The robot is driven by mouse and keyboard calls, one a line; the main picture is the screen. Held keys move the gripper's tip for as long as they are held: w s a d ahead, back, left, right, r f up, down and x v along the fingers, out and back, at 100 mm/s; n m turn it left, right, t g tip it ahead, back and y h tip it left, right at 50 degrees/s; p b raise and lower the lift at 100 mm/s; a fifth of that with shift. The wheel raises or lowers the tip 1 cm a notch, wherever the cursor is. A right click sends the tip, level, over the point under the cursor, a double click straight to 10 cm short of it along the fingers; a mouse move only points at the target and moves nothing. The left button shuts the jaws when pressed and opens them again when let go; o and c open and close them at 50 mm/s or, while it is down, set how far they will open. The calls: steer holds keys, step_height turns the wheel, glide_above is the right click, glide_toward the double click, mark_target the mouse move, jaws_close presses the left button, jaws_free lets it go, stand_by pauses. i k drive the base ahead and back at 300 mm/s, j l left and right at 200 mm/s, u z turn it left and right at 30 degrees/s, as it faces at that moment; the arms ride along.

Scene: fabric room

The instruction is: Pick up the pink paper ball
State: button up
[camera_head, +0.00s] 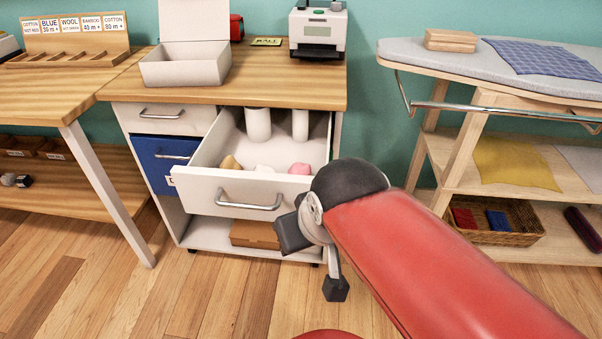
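The pink paper ball (300,168) lies in the open white drawer (217,190) of the cabinet, towards the drawer's right end. Its lower part is hidden behind the drawer front. A white crumpled ball (264,169) and a tan one (231,162) lie to its left in the same drawer. My gripper (314,262) is in front of the drawer, lower in the picture than the pink ball and apart from it. Its two dark finger pads stand apart with nothing seen between them. My red arm reaches in from the lower right.
Two white cylinders (258,125) stand at the drawer's back. The cabinet top (270,90) holds an open white box (186,68) and a label printer (318,32). An ironing board (440,62) with shelves stands at right. The wooden floor (130,300) is clear at lower left.

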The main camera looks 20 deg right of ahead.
mark_target(298, 167)
steer(key=j+z, duration=1)
steer(key=l, duration=0.1)
